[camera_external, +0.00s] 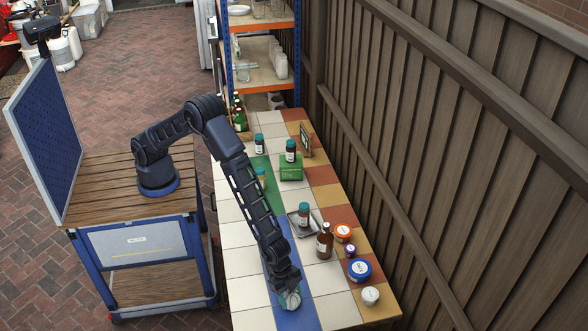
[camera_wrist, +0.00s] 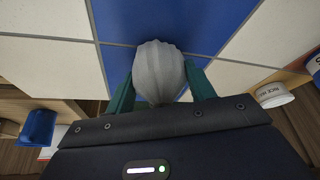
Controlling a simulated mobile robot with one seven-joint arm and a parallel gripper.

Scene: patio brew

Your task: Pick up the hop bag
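The hop bag (camera_wrist: 158,72) is a pale grey, ribbed, rounded bag. In the wrist view it sits between the two teal fingers of my gripper (camera_wrist: 160,82), one on each side. The fingers look very close to its sides, but I cannot tell whether they press on it. In the external view my gripper (camera_external: 288,292) is low over the near end of the blue tile strip, with the pale bag (camera_external: 291,301) partly hidden under it. I cannot tell whether the bag is on the tiles or lifted.
A metal tray (camera_external: 291,224) with a small bottle and a green box (camera_external: 291,168) are farther back. White tiles beside the blue strip are bare.

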